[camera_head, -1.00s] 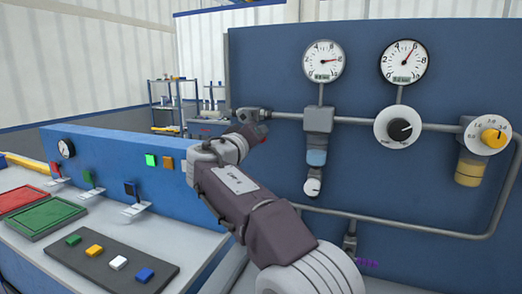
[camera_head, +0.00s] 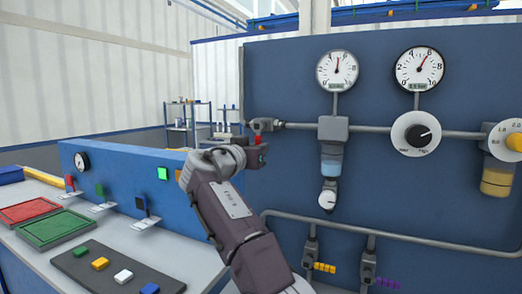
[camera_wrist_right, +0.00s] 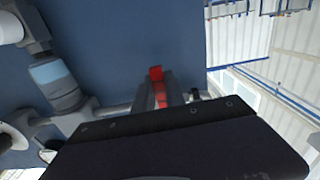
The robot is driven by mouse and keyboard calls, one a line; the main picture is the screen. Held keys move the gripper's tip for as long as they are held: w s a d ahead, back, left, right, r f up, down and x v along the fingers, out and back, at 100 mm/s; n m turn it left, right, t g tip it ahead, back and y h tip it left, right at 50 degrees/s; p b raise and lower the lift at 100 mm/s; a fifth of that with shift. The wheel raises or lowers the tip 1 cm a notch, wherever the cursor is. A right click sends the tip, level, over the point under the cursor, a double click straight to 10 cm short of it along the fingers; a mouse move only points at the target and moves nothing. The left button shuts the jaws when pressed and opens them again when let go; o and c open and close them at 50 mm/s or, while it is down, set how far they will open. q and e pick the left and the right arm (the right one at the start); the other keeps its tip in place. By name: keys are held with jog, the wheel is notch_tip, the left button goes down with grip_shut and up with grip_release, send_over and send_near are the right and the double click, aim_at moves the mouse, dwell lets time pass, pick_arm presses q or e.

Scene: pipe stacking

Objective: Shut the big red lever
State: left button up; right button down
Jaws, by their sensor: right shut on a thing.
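The big red lever (camera_head: 258,139) sits on a grey valve (camera_head: 266,125) at the left end of the upper pipe on the blue panel. It hangs downward from the valve, its lower part mostly hidden by my right gripper (camera_head: 256,157). In the right wrist view the red lever (camera_wrist_right: 158,86) stands between the two fingers of my right gripper (camera_wrist_right: 161,95), which is shut on it. My left gripper is in neither view.
Two gauges (camera_head: 337,70) (camera_head: 419,68) and a dial (camera_head: 416,133) are on the blue panel (camera_head: 290,180). Small yellow (camera_head: 325,267) and purple (camera_head: 388,283) levers are low on it. A workbench with red (camera_head: 30,211) and green (camera_head: 56,228) trays is at left.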

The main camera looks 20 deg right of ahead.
jog(key=shift+w+f, duration=0.1)
jog(key=shift+f, duration=0.15)
dwell(0.3)
jog(key=c, duration=1.4)
grip_release()
jog(key=shift+r, duration=0.1)
jog(key=shift+a, duration=0.1)
jog(key=b+v, duration=0.2)
jog(key=v, duration=0.7)
